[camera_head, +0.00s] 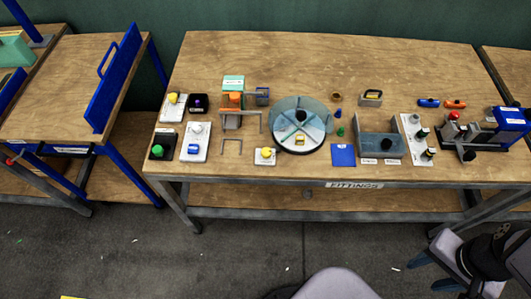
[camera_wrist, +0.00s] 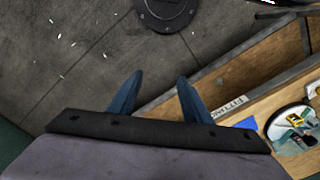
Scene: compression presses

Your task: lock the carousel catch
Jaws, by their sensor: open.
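The carousel (camera_head: 300,138) is a round turntable with a dark rim and a clear divided cover, at the middle of the wooden bench. A small yellow item sits in its front section. A white plate with a yellow knob (camera_head: 265,156) stands by its front left edge; it may be the catch, but I cannot tell its state. My gripper (camera_head: 427,272) is open and empty, in front of the bench at the lower right, well away from the carousel. Its blue fingers (camera_wrist: 160,78) are apart.
The bench (camera_head: 330,60) has free room at the back. A blue square (camera_head: 343,155) and a grey clear-fronted box (camera_head: 380,146) stand right of the carousel. A metal bracket (camera_head: 231,143) and switch plates (camera_head: 195,142) stand left. A clamp device (camera_head: 470,132) is far right.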

